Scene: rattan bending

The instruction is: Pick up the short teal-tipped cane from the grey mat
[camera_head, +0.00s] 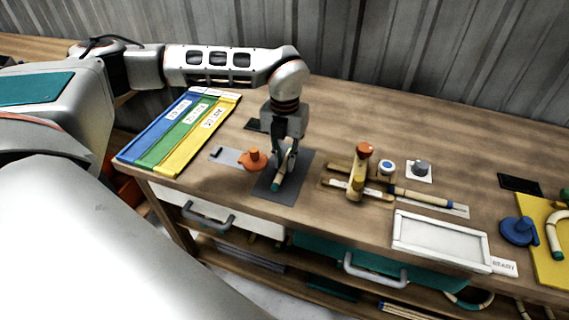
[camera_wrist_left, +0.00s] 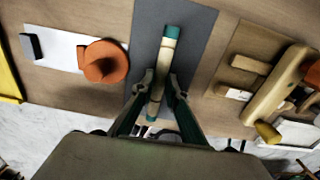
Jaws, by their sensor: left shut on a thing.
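The short teal-tipped cane (camera_wrist_left: 162,70) is pale with teal ends and lies between my left gripper's fingers. In the head view its near teal tip (camera_head: 275,186) shows over the grey mat (camera_head: 290,190). My left gripper (camera_wrist_left: 160,85) is shut on the middle of the cane, with one finger on each side. In the head view the left gripper (camera_head: 284,160) points down at the mat, and its fingers hide part of the cane. I cannot tell whether the cane touches the mat. My right gripper is not in view.
An orange knobbed piece (camera_head: 252,160) stands close left of the mat. A wooden jig (camera_head: 358,178) with an upright lever is to the right, near a longer cane (camera_head: 422,197). A white tray (camera_head: 440,240) and blue clamp (camera_head: 518,231) are further right. Coloured trays (camera_head: 180,130) lie left.

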